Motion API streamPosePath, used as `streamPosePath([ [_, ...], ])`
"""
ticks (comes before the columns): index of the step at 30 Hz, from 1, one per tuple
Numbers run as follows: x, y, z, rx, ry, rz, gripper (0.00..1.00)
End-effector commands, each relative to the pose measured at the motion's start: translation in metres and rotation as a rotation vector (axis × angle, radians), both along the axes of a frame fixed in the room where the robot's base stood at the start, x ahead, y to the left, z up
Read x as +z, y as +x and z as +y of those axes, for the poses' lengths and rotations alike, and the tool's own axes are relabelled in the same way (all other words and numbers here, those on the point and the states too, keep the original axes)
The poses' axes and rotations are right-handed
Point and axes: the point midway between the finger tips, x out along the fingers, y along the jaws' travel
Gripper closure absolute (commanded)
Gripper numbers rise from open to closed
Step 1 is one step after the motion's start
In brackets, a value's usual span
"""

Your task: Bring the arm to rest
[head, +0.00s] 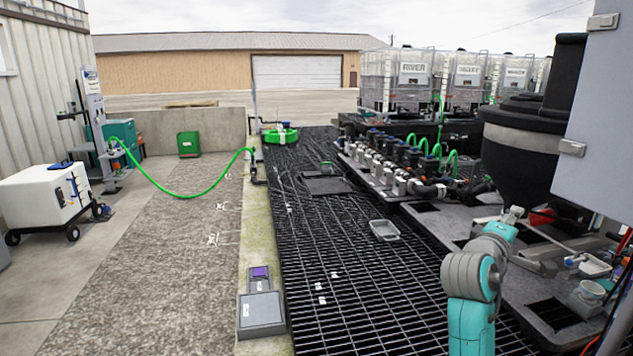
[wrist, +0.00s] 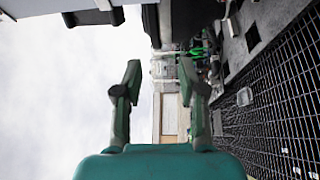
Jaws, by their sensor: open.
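My arm shows at the lower right of the head view, teal and grey, bent over the edge of the black grating. In the head view its end lies in front of the dark tank's base, and the fingers cannot be made out there. In the wrist view my gripper (wrist: 158,85) has its two dark green fingers spread wide apart. Nothing is between them. Behind the gap are sky, a tan building and a pale door, seen turned on their side.
A black cone-bottomed tank (head: 524,140) and a grey cabinet (head: 600,120) stand close at right. A row of valves (head: 385,168) runs along the manifold. A grey tray (head: 384,230) lies on the grating (head: 335,285), which is mostly clear. A green hose (head: 190,195) crosses at left.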

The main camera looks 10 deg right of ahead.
Motion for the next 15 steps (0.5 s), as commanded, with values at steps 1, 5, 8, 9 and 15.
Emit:
streamPosePath([
  [1, -0.026, -0.001, 0.009, 0.035, 0.012, 0.003, 0.59],
  [5, -0.08, -0.005, 0.033, 0.127, 0.05, -0.016, 0.59],
  [8, -0.12, -0.013, 0.053, 0.196, 0.089, -0.03, 0.59],
  [9, -0.136, -0.017, 0.06, 0.222, 0.106, -0.036, 0.59],
  [15, -0.208, -0.046, 0.102, 0.351, 0.205, -0.068, 0.59],
])
